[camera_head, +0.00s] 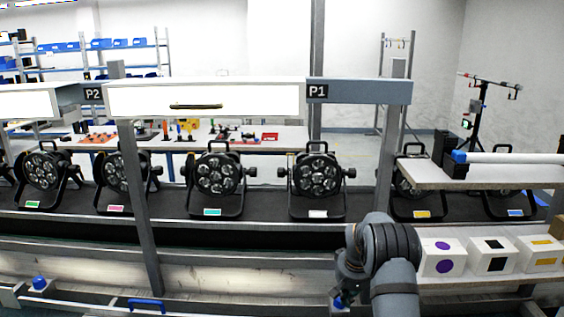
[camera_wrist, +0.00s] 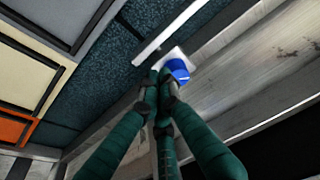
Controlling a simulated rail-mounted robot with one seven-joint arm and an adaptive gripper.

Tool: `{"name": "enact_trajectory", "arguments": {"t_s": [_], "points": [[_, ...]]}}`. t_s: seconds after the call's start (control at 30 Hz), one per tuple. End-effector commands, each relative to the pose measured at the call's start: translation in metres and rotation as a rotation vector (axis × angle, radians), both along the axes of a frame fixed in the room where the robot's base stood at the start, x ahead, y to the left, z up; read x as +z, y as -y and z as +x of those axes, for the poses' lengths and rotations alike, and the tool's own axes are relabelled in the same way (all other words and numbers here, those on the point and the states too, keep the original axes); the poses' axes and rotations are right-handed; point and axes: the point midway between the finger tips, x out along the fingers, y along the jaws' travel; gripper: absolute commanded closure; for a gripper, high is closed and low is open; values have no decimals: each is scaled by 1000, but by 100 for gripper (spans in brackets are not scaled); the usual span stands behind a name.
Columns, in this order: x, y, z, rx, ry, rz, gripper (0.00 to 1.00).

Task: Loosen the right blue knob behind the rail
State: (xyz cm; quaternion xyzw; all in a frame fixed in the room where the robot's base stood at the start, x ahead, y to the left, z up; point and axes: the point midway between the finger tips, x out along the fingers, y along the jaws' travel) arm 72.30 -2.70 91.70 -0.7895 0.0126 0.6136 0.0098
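The right blue knob (camera_wrist: 178,69) sits on a pale square plate on the metal rail in the wrist view. In the head view a bit of blue, apparently this knob (camera_head: 338,302), shows low beside my gripper (camera_head: 346,291). My gripper's dark green fingers (camera_wrist: 160,77) come together at their tips, just left of the knob in the wrist view. The tips overlap the plate and part of the knob's edge; I cannot tell whether they touch. Nothing shows between them. Another blue knob (camera_head: 40,283) stands at the far left of the head view.
Several black par cans (camera_head: 218,178) stand in a row on the dark conveyor (camera_head: 270,212) behind the rail. A blue handle (camera_head: 147,305) lies at the front. White boxes (camera_head: 442,257) with coloured marks stand on a shelf right of my arm. An upright post (camera_head: 143,210) crosses the conveyor.

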Motion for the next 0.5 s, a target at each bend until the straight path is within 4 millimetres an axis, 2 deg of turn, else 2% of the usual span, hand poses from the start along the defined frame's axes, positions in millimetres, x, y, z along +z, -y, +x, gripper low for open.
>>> {"name": "enact_trajectory", "arguments": {"t_s": [0.03, 0.23, 0.5], "points": [[13, 0, 1, 1, 2, 0, 100], [37, 0, 0, 0, 1, 0, 100], [40, 0, 0, 0, 0, 0, 100]]}}
